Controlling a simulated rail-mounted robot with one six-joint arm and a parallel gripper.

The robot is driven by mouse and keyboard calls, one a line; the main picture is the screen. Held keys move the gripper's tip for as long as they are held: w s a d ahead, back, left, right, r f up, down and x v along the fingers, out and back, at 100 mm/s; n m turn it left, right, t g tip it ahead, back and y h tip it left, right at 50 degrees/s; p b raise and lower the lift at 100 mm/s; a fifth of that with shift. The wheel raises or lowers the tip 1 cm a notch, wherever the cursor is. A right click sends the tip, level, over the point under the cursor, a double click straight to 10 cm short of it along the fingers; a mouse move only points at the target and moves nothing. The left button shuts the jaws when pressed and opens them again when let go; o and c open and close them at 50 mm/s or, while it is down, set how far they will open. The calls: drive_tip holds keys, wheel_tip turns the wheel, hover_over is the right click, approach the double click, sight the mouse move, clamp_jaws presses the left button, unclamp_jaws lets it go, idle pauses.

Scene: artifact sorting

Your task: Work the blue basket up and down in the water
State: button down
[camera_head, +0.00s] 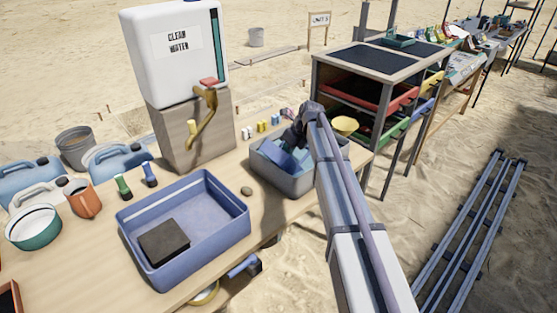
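The blue basket (279,155) is inside a grey tub (282,183) on the table, right of centre, and looks tilted. My gripper (294,140) is at the tub, right over the basket, with my arm reaching in from the lower right. Its dark fingers are small and partly hidden, so I cannot tell whether they are shut on the basket. I cannot clearly make out the water surface; my arm covers the tub's right part.
A blue-violet tub (215,237) with a dark block (164,242) stands left. A drawer rack (375,90) stands close to the right.

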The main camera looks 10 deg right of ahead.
drive_tip(key=w+a, duration=0.1)
drive_tip(key=w+r+p, duration=0.1)
drive_tip(key=shift+w+a, duration=0.35)
drive_tip(key=shift+a, duration=0.05)
idle(4.9)
wheel_tip(320, 180, up, 13)
drive_tip(key=p, duration=1.3)
drive_tip(key=shift+r, duration=0.15)
idle(0.4)
